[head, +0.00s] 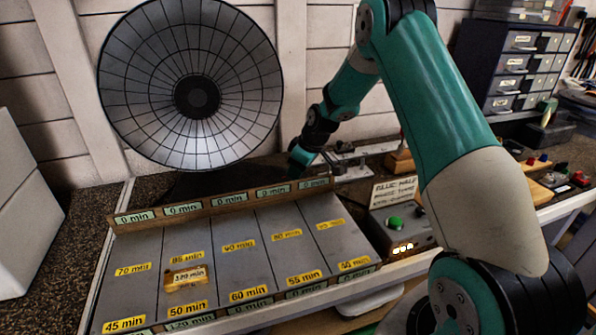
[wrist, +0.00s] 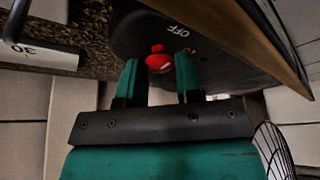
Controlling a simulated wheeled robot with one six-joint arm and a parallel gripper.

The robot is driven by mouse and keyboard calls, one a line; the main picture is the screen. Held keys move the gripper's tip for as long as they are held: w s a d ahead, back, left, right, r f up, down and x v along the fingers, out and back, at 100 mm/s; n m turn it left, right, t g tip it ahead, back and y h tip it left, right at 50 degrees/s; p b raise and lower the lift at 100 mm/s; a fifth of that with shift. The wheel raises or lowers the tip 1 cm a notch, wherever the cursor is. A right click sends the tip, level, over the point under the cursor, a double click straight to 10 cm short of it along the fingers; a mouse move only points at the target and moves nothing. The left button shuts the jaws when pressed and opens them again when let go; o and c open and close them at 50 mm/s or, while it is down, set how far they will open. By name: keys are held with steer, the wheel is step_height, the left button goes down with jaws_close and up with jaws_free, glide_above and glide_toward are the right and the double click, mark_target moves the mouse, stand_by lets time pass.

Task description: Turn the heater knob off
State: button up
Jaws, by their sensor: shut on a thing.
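The red heater knob (wrist: 158,62) shows in the wrist view, on a dark panel (wrist: 135,35) with a white OFF label beside it. The two green fingers of my gripper (wrist: 159,78) stand on either side of the knob and are shut on it. Which way the knob points is hard to tell. In the head view the round dish heater (head: 240,100) stands at the back left. My gripper (head: 298,162) reaches down to the right of the dish, behind the tray; its fingertips and the knob are hidden there.
A sloped grey tray (head: 205,240) with yellow and green minute labels fills the front. A small block marked in minutes (head: 187,277) lies on it. A grey box with a green button (head: 395,222) stands to its right. A metal clamp (head: 345,160) is close right of my gripper.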

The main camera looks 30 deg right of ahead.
stand_by(0.3)
steer(key=o, duration=0.9)
steer(key=shift+r, duration=0.1)
steer(key=b+v, duration=0.3)
steer(key=v, duration=1.4)
steer(key=shift+r, duration=0.15)
steer(key=s+a+r+g+y, duration=0.1)
steer(key=s+a, duration=0.3)
steer(key=a, duration=0.3)
steer(key=s+a+r+n, duration=0.1)
steer(key=s+a, duration=0.4)
steer(key=a, duration=0.3)
steer(key=s+a+r+g+y, duration=0.1)
steer(key=s+a, duration=0.3)
steer(key=a, duration=0.3)
steer(key=s+a+f+g, duration=0.1)
steer(key=s+a, duration=0.2)
steer(key=s, duration=0.5)
steer(key=s+a+f+g, duration=0.1)
steer(key=s+a, duration=0.3)
steer(key=s, duration=0.5)
steer(key=shift+a+f, duration=0.35)
steer(key=shift+f, duration=0.05)
